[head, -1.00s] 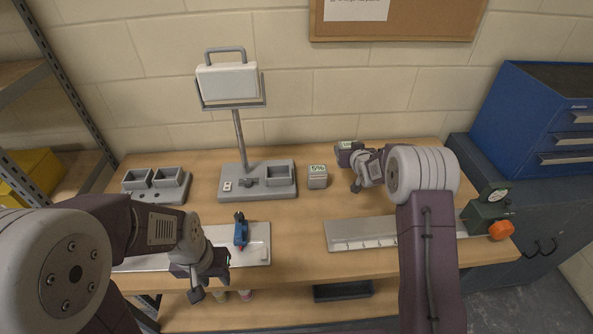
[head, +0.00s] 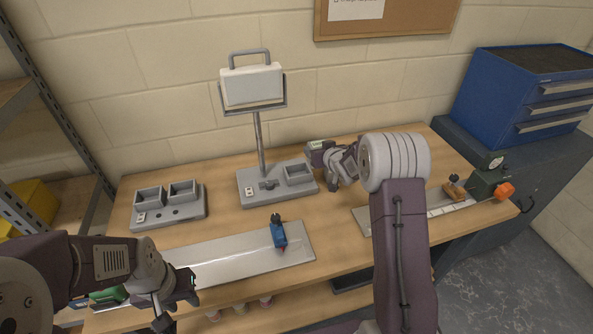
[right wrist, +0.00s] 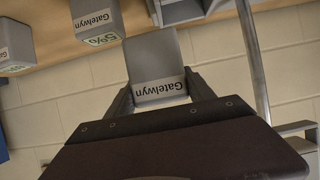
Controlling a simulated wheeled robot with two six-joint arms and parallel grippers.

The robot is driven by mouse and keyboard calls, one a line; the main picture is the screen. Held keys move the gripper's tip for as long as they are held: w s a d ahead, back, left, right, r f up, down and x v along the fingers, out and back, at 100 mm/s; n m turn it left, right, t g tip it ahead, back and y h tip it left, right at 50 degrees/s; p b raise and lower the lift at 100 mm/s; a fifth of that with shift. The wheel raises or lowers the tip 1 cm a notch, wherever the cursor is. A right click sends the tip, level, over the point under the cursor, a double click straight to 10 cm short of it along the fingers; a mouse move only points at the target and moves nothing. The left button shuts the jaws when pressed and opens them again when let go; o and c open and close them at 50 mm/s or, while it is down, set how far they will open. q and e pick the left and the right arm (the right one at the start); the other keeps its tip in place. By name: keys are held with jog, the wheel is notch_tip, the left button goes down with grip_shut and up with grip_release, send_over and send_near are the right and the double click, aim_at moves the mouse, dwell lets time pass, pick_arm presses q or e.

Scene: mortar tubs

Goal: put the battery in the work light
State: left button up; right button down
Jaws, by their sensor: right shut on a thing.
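The work light (head: 252,86) stands on a pole from a grey base at the middle back of the table. The base has an open square socket (head: 298,170) at its right end, which looks empty. My right gripper (right wrist: 160,95) is shut on a grey battery (right wrist: 152,60) marked "Gatelwyn". In the head view this battery (head: 318,146) is raised just right of and behind the socket, apart from it. Two other grey batteries, one marked 5% (right wrist: 100,22) and another (right wrist: 14,48), show in the wrist view; my right arm hides them in the head view. My left gripper (head: 178,303) is open and empty at the front left.
A grey charger (head: 168,208) with two open bays stands left of the light. A pale plate (head: 230,255) with a blue clamp-like tool (head: 278,234) lies in front. A green device with an orange knob (head: 490,186) sits at the right edge. A blue drawer cabinet (head: 525,90) stands beyond.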

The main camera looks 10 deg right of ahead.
jog(key=w+a+f, duration=0.1)
jog(key=a+f, duration=0.1)
jog(key=w+a+f+p, duration=0.1)
jog(key=a+f, duration=0.1)
jog(key=w+a+f, duration=0.1)
jog(key=a+f, duration=0.1)
jog(key=f, duration=0.1)
jog(key=shift+a, duration=0.2)
jog(key=shift+w+f, duration=0.2)
jog(key=shift+f, duration=0.2)
pick_arm(q)
jog(key=shift+w+a+r, duration=0.1)
jog(key=shift+a+r, duration=0.15)
jog(key=shift+r, duration=0.4)
pick_arm(e)
jog(key=shift+s, duration=0.1)
jog(key=shift+f, duration=0.15)
jog(key=shift+c, duration=1.9)
grip_release()
pick_arm(q)
jog(key=shift+f, duration=0.15)
